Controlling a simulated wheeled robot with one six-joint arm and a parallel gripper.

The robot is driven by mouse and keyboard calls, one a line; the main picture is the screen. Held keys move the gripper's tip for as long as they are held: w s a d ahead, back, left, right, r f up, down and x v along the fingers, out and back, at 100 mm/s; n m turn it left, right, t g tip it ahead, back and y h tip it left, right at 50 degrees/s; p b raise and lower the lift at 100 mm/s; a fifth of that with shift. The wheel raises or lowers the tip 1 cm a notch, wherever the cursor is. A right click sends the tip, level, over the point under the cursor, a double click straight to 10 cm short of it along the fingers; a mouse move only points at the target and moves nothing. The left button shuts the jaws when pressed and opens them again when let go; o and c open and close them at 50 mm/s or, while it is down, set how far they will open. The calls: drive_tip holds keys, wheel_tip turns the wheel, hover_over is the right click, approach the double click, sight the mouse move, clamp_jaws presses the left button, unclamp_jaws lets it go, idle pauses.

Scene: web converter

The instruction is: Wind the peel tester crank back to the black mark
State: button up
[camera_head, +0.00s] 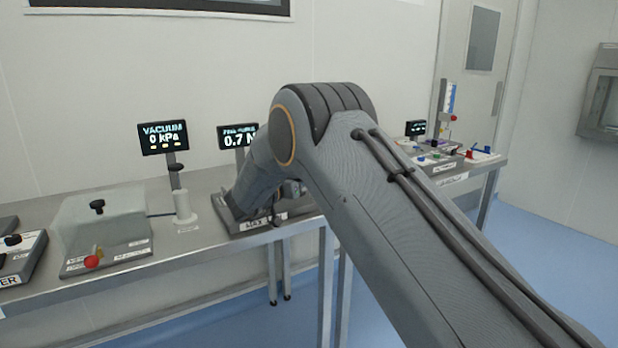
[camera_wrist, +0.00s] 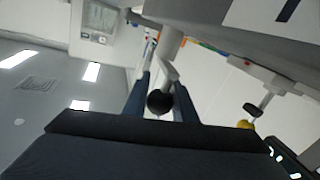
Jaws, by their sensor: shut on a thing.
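The peel tester (camera_head: 237,222) stands on the bench, mostly hidden behind my arm; its display (camera_head: 239,136) shows 0.7 N. In the wrist view my gripper (camera_wrist: 163,88) has its two dark fingers on either side of the crank's round black knob (camera_wrist: 159,102) and is shut on it. A short metal crank arm (camera_wrist: 170,73) runs from the knob to a pale shaft (camera_wrist: 173,43). The head view hides the crank and gripper.
A clear vacuum box (camera_head: 103,225) with a red knob (camera_head: 92,262) and its display (camera_head: 163,138) stand left of the tester. In the wrist view a black knob (camera_wrist: 252,110) and a yellow knob (camera_wrist: 245,125) show at right. Another bench (camera_head: 490,165) stands at far right.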

drive_tip(key=shift+d, duration=0.2)
drive_tip(key=o, duration=1)
drive_tip(key=shift+w+d, duration=0.1)
drive_tip(key=shift+d, duration=0.05)
drive_tip(key=shift+o, duration=0.2)
drive_tip(key=shift+a, duration=0.2)
drive_tip(key=shift+s+a, duration=0.15)
drive_tip(key=shift+s, duration=0.05)
drive_tip(key=b+v, duration=0.1)
drive_tip(key=v, duration=0.6)
drive_tip(key=shift+s+a, duration=0.15)
drive_tip(key=shift+s, duration=0.05)
